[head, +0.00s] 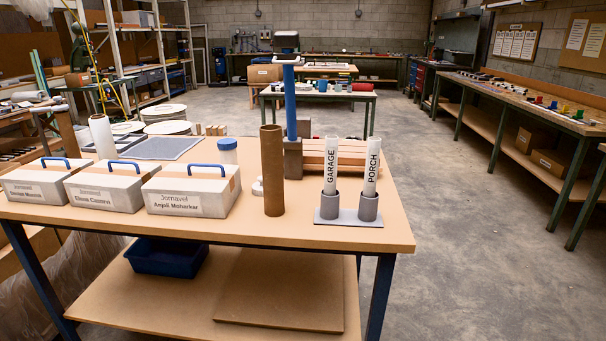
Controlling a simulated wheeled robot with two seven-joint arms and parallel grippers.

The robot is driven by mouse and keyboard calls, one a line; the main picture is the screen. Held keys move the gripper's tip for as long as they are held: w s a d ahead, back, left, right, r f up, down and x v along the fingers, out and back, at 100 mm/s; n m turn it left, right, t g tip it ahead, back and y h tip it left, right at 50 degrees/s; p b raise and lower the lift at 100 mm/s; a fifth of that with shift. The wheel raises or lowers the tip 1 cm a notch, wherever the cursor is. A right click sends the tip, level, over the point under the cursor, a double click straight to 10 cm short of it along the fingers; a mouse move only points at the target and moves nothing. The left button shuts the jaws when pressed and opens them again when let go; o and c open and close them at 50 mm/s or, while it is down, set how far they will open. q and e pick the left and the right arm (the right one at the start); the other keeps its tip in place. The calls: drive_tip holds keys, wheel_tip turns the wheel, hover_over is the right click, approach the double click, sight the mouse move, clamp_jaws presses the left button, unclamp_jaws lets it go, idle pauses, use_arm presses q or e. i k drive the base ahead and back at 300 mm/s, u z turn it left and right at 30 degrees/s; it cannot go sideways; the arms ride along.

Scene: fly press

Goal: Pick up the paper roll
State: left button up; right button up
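A white roll (102,137), which looks like the paper roll, stands upright at the back left of the wooden table (300,228), behind the white boxes. Its lower part is partly hidden by a box. A taller brown cardboard tube (272,172) stands upright near the table's middle. Two white tubes, one marked GARAGE (331,166) and one marked PORCH (371,168), stand in grey cups on a small plate at the right. Neither of my grippers is in view.
Three white boxes with blue handles (193,190) line the left front. A blue-lidded jar (228,151), a blue upright post (290,100) and stacked wooden boards (318,158) stand farther back. A blue bin (166,257) sits on the lower shelf.

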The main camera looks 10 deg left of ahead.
sight(332, 141)
drive_tip(key=u, duration=0.25)
drive_tip(key=k, duration=0.35)
drive_tip(key=z, duration=1.15)
drive_tip(key=i, duration=0.95)
drive_tip(key=u, duration=0.2)
